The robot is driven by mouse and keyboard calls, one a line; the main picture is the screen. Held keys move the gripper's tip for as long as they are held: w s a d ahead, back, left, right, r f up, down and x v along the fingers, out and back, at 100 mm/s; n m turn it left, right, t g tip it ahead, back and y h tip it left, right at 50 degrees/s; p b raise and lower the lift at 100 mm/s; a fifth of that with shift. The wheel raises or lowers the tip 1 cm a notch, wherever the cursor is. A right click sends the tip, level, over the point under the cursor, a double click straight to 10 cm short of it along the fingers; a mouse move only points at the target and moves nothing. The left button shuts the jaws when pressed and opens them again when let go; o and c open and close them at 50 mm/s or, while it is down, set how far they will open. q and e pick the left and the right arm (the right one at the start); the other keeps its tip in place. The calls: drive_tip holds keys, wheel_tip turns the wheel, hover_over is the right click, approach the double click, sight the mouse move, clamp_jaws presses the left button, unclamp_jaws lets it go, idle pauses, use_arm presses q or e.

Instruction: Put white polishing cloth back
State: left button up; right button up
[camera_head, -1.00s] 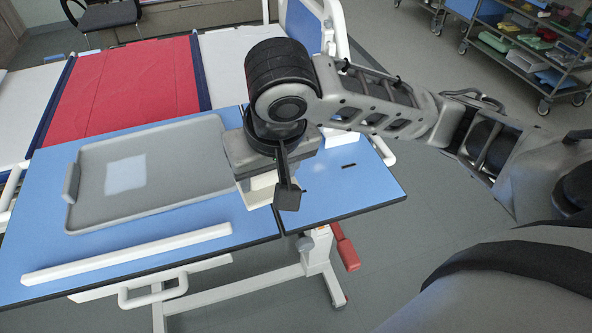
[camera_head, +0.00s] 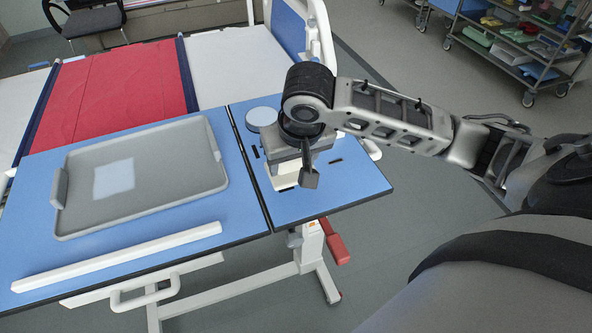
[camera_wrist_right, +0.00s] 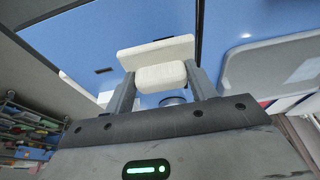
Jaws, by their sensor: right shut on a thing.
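White also shows beside the gripper in the head view (camera_head: 281,177). My left gripper is out of view.
A grey tray (camera_head: 190,185) with a flat pale square (camera_head: 114,179) lies on the blue table (camera_head: 240,215). A white bar (camera_head: 120,256) lies along the front. A round pale-topped object (camera_head: 263,116) stands behind the gripper. The bed (camera_head: 120,95) is behind; shelves (camera_head: 520,45) stand far right.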

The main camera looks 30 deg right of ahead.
sight(296, 173)
drive_tip(key=shift+w+d+f, duration=0.3)
drive_tip(key=shift+d+f, duration=0.1)
drive_tip(key=shift+f, duration=0.2)
drive_tip(key=f, duration=0.3)
drive_tip(key=shift+w+d+f, duration=0.1)
drive_tip(key=shift+w+d, duration=0.05)
drive_tip(key=shift+d, duration=0.15)
drive_tip(key=shift+f, duration=0.25)
drive_tip(key=shift+f, duration=0.15)
drive_tip(key=o, duration=1)
drive_tip(key=shift+c, duration=0.2)
drive_tip(key=v, duration=1.2)
drive_tip(key=shift+w+r, duration=0.1)
drive_tip(key=shift+r, duration=0.1)
